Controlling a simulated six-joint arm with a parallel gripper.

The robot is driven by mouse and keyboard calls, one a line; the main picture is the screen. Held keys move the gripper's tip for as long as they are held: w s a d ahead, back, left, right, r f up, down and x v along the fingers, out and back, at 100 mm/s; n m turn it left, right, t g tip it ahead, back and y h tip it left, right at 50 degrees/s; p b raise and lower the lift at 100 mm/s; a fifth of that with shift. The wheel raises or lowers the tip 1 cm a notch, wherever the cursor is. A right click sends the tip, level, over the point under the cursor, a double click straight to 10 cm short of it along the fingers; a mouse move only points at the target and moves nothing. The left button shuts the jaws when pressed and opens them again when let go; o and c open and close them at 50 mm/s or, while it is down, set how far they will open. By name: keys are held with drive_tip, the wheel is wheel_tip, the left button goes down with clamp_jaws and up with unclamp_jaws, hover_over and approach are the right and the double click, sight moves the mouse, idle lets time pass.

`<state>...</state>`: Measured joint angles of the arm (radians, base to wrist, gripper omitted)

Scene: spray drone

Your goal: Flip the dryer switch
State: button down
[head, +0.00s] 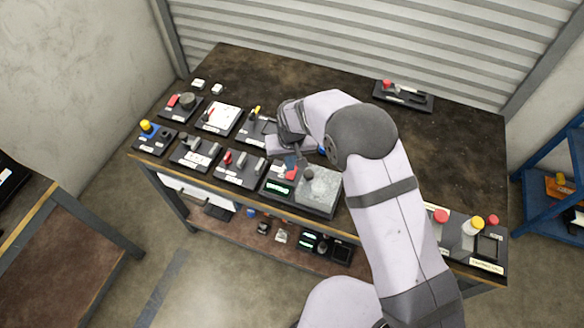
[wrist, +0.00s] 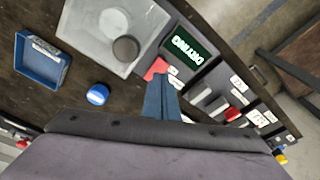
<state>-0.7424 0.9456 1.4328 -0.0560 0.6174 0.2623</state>
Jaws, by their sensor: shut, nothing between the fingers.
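The dryer is a dark unit with a translucent box (head: 321,187) with a dark round knob on top, also in the wrist view (wrist: 88,38). Its lit green display (head: 279,188) seems to read "DRYING", upside down, in the wrist view (wrist: 186,49). In the head view my gripper (head: 291,165) is partly hidden by my wrist.
A blue tray (wrist: 42,62) and a round blue cap (wrist: 98,94) lie beside the dryer. Several dark switch panels, one a white-faced panel (head: 219,118), fill the table's left side. The table's back middle is clear.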

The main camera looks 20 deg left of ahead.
sight(290, 176)
wheel_tip(290, 176, up, 4)
drive_tip(key=shift+f+p, duration=0.2)
drive_tip(key=shift+p, duration=0.75)
drive_tip(key=s+d+r+m, duration=0.15)
drive_tip(key=d+r, duration=0.35)
drive_tip(key=d, duration=0.6)
drive_tip(key=s+d+r+m, duration=0.15)
drive_tip(key=d+r, duration=0.35)
drive_tip(key=d, duration=0.5)
drive_tip(key=s+d+r+m+g, duration=0.1)
drive_tip(key=s+d+r+m, duration=0.1)
drive_tip(key=s+d, duration=1.2)
drive_tip(key=shift+s+d+r+m+g+h, duration=0.3)
drive_tip(key=shift+s+r+m+h, duration=0.1)
drive_tip(key=shift+s+m, duration=0.1)
